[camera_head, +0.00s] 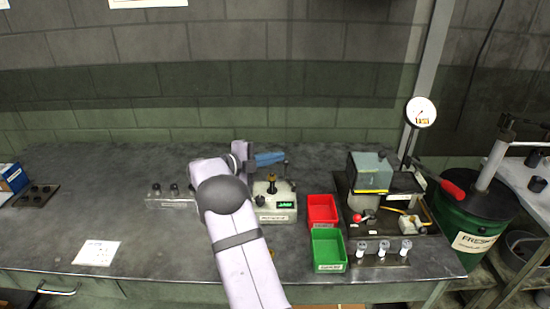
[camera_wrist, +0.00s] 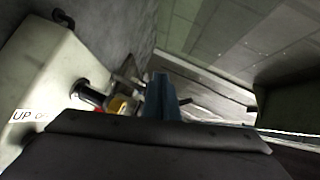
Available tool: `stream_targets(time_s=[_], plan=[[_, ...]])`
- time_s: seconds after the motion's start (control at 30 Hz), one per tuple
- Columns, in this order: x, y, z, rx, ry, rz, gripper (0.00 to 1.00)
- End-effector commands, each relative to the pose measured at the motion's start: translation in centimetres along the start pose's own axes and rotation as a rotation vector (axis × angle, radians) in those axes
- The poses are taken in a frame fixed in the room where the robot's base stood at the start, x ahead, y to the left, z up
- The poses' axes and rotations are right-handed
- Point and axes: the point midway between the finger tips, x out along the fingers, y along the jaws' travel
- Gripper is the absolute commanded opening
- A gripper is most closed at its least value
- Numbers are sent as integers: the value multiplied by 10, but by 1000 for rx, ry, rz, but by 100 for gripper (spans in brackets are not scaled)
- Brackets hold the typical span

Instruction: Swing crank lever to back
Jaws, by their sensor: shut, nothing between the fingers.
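An off-white bench unit (camera_head: 276,214) with a green display stands mid-table. A dark post with a yellow part (camera_head: 272,186) rises from its top, and a thin dark upright lever (camera_head: 286,171) stands at its back right. I cannot tell for certain which part is the crank lever. My gripper (camera_head: 270,158) has blue fingers, shut and empty, above and behind the unit, pointing right. In the wrist view the shut fingers (camera_wrist: 160,92) point away from me. The unit's pale casing (camera_wrist: 40,85) is at left there, with a black bent handle (camera_wrist: 64,18). Contact between fingers and lever is unclear.
A red bin (camera_head: 321,210) and a green bin (camera_head: 328,250) stand right of the unit. Further right is a machine (camera_head: 370,172) with a dial gauge (camera_head: 421,112) and red-handled lever (camera_head: 452,190). The table's left is mostly clear.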

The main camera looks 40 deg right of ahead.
Motion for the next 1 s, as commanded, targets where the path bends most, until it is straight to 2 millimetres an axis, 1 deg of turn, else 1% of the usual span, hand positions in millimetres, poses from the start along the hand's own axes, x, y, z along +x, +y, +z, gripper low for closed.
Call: stream_targets(time_s=[0.17,0.27,0.43,0.57,0.6,0.7,1.0], plan=[[-1,0,0,0,0,0,0],[-5,-1,0,0,-1,0,0],[-23,-4,-1,-1,-3,-1,0],[-45,-6,-2,-1,-3,-1,0],[-47,-4,5,2,-4,-2,0],[-59,-6,16,2,-3,0,0],[-88,-16,43,1,-2,-1,0]])
